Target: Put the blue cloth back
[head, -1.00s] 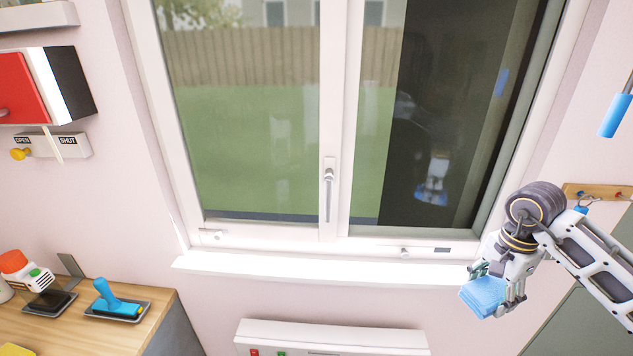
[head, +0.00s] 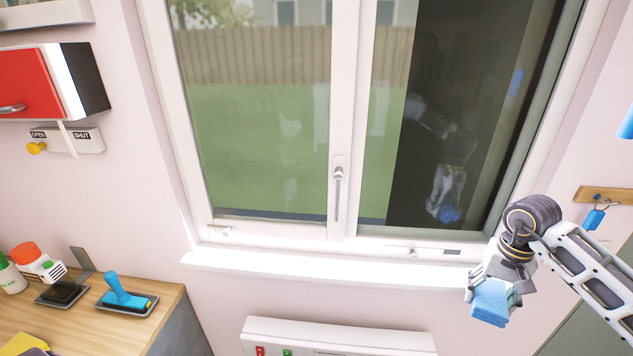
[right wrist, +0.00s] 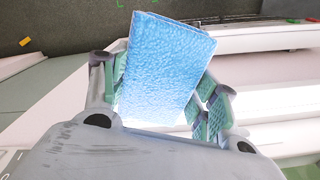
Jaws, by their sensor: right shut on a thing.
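The blue cloth (head: 489,303) is a folded, textured light-blue pad. My right gripper (head: 497,284) is shut on it and holds it in the air in front of the wall, below the right end of the window sill. In the right wrist view the cloth (right wrist: 165,70) stands out between the green-padded fingers of my right gripper (right wrist: 160,95), one finger on each side. The cloth's far end is free and touches nothing that I can see. My left gripper is not in view.
The white window sill (head: 330,269) runs behind. A hook rail (head: 596,195) with a blue tag is at right.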

